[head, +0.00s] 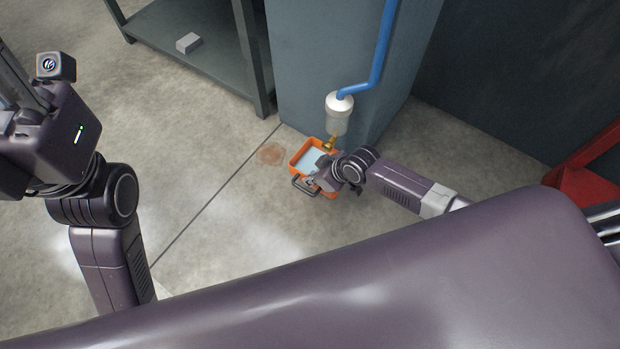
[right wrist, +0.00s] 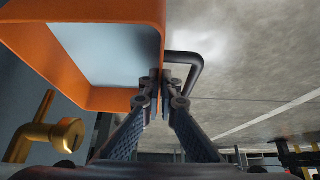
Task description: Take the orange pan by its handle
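The orange pan (head: 294,158) sits on the floor by the blue-grey cabinet, with pale liquid inside. Its dark handle (head: 300,187) juts out on the near side. In the right wrist view, the pan (right wrist: 110,98) fills the upper left and the handle (right wrist: 202,66) bends down behind my fingers. My right gripper (head: 318,183) is at the handle; its fingers (right wrist: 163,80) are close together and look closed on the bar, though the contact is partly hidden. My left arm is at the left of the head view, and its fingers are not visible.
A white filter (head: 338,113) on a blue pipe (head: 381,45) hangs just above the pan, with a brass valve (head: 329,145) below it. A brownish stain (head: 270,153) lies left of the pan. A metal shelf (head: 190,20) stands behind. Floor at left is clear.

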